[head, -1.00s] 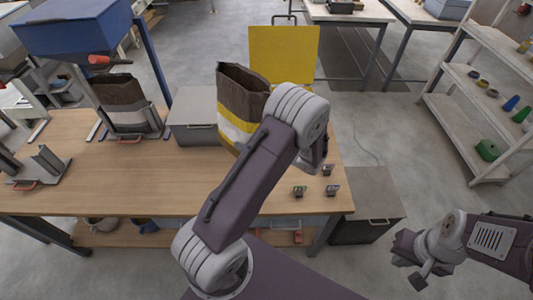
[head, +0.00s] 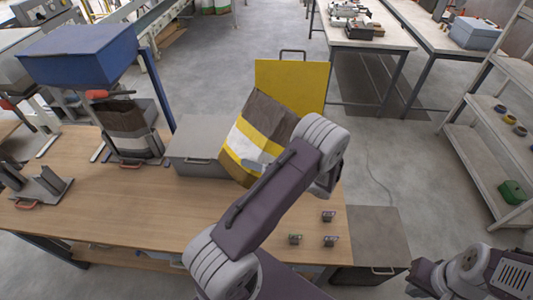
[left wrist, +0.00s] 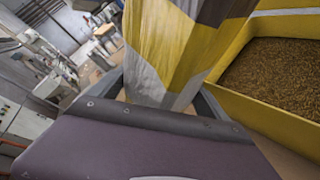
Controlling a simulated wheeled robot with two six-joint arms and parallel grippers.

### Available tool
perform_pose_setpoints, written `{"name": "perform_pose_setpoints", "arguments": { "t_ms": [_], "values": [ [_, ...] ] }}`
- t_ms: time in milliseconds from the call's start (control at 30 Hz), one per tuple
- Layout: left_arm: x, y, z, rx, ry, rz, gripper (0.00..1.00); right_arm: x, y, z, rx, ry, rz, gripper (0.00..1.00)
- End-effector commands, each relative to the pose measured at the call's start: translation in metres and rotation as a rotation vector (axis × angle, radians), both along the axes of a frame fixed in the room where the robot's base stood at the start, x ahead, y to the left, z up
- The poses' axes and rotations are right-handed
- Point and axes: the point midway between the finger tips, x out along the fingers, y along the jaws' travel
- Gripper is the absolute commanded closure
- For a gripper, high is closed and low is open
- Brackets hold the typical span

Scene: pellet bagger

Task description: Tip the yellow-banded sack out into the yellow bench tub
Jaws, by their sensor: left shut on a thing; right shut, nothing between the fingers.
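The yellow-banded sack (head: 258,132), brown with white and yellow bands, is tilted to the right above the bench. My left gripper (left wrist: 165,103) is shut on the sack, whose banded side fills the upper middle of the left wrist view (left wrist: 172,45). The yellow bench tub (left wrist: 270,118) holds brown pellets right beside the sack; a tall yellow panel (head: 290,84) stands behind the sack in the head view. No falling pellets show. My right gripper (head: 424,277) is shut and empty at the lower right, off the bench.
A grey lidded box (head: 200,143) stands left of the sack. Another dark sack (head: 128,128) is under the blue hopper (head: 75,55). Several small tagged blocks (head: 328,216) sit near the bench's right end. The bench (head: 120,205) is clear in its front middle.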

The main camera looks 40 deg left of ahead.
Motion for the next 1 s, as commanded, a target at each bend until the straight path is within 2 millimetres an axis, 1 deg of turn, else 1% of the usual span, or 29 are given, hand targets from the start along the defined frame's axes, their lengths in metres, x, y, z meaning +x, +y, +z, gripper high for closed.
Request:
{"name": "perform_pose_setpoints", "arguments": {
  "t_ms": [33,67,100,133,200,267,300,367,400,433,467,500,600,700,800,1000],
  "values": [
    [-0.010,0.003,-0.002,0.033,0.116,0.002,0.86,0.000,0.000,0.000,0.000,0.001,0.000,1.00],
    [-0.016,0.004,-0.004,0.053,0.195,0.002,0.86,0.000,0.000,-0.002,0.000,0.001,0.000,1.00],
    [-0.020,0.005,-0.011,0.078,0.288,0.003,0.86,0.000,0.000,-0.010,0.000,0.000,0.000,1.00],
    [-0.016,0.004,-0.021,0.091,0.337,0.002,0.86,0.000,0.000,-0.023,0.000,0.000,0.000,1.00],
    [-0.011,0.003,-0.030,0.122,0.461,0.004,0.86,0.000,0.000,-0.040,0.000,0.001,0.000,1.00],
    [-0.008,0.002,-0.035,0.149,0.564,0.003,0.86,0.000,0.000,-0.051,0.000,0.002,0.000,1.00],
    [-0.006,0.001,-0.024,0.173,0.657,0.003,0.86,-0.001,0.000,-0.040,0.000,0.003,0.000,1.00],
    [-0.003,0.000,-0.025,0.207,0.790,0.004,0.86,0.000,0.000,-0.043,0.000,0.001,0.000,1.00],
    [0.000,0.000,-0.021,0.228,0.867,0.004,0.86,0.000,0.000,-0.041,0.000,0.001,0.000,1.00],
    [0.003,-0.001,-0.008,0.234,0.890,0.003,0.86,0.000,0.000,-0.033,0.000,0.001,0.000,1.00],
    [0.006,-0.002,-0.001,0.241,0.917,0.003,0.86,0.000,0.000,-0.030,0.000,0.001,0.000,1.00],
    [0.008,-0.002,0.005,0.249,0.955,0.003,0.91,0.000,0.000,-0.027,0.000,0.001,0.000,1.00],
    [0.015,-0.004,0.019,0.270,1.035,0.003,0.91,0.000,0.000,-0.021,0.000,0.001,0.000,1.00],
    [0.020,-0.005,0.027,0.284,1.092,0.001,0.91,0.000,0.000,-0.017,0.000,0.001,0.000,1.00],
    [0.022,-0.006,0.032,0.292,1.127,0.001,0.91,0.000,0.000,-0.016,0.000,0.001,0.000,1.00],
    [0.023,-0.006,0.033,0.294,1.143,0.001,0.91,0.000,0.000,-0.016,0.000,0.001,0.000,1.00]
  ]
}}
